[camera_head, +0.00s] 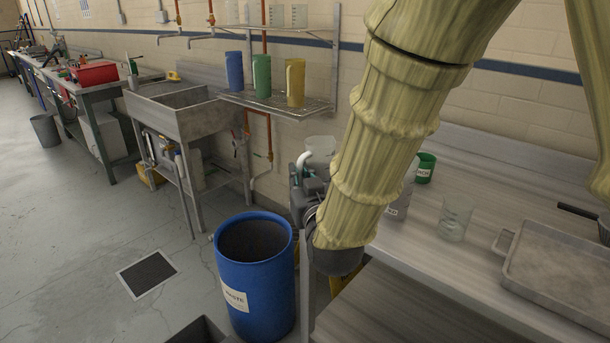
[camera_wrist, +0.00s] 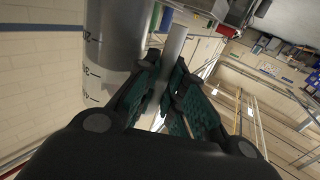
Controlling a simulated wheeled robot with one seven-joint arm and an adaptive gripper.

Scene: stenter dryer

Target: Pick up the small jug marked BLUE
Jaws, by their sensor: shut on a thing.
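My gripper (camera_head: 309,184) is shut on the pale handle (camera_wrist: 174,48) of a jug, left of the steel bench in the head view. The jug (camera_head: 322,146) is grey and translucent there, partly hidden behind my arm. In the wrist view the jug (camera_wrist: 112,45) fills the upper left and has dark graduation marks. The green finger pads stand either side of the handle. No name label can be read on the held jug, so I cannot tell whether it is marked BLUE. It is held up in the air beside the bench.
The bench (camera_head: 480,285) bears a small green jug (camera_head: 425,168), a labelled grey container (camera_head: 396,207) partly behind my arm, a clear beaker (camera_head: 454,220) and a metal tray (camera_head: 560,270). A blue drum (camera_head: 268,290) stands below. Blue, green and yellow jugs stand on a wall rack (camera_head: 275,106).

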